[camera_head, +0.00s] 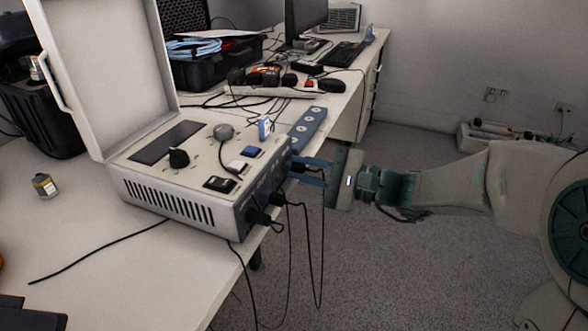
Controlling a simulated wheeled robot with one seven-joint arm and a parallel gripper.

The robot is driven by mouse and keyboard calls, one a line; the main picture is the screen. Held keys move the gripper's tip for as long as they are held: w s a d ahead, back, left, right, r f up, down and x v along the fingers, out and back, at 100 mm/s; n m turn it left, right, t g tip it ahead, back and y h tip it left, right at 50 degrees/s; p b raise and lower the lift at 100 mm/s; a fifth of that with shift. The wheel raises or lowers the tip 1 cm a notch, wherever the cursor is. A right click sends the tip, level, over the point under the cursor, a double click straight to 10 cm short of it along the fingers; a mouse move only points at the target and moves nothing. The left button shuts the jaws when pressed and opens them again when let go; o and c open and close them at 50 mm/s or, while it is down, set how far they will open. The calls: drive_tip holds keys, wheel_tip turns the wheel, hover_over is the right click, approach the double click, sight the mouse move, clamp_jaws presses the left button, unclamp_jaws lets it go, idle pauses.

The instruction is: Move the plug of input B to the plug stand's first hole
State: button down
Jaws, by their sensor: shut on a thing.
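The calibration unit (185,205) is a pale box with a raised lid, standing on the white table. Black plugs sit along its right side, one at the front (258,216) and one behind it (278,199), with cables hanging below. The plug stand (308,129) is a blue-grey strip with a row of round holes, just behind the unit's right corner. My gripper (300,170) reaches in from the right at the unit's right side. Its blue fingers are shut on a dark plug, mostly hidden between them. I cannot read the input labels, or tell whether this plug is seated.
Black cables hang over the table's right edge near my gripper. Open floor lies right of the table.

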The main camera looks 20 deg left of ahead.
drive_tip(key=shift+n+b, duration=2.3)
drive_tip(key=shift+b, duration=1)
idle(0.5)
drive_tip(key=shift+n, duration=1.3)
drive_tip(key=shift+n, duration=1)
drive_tip(key=shift+n, duration=1)
drive_tip(key=c, duration=1.2)
unclamp_jaws()
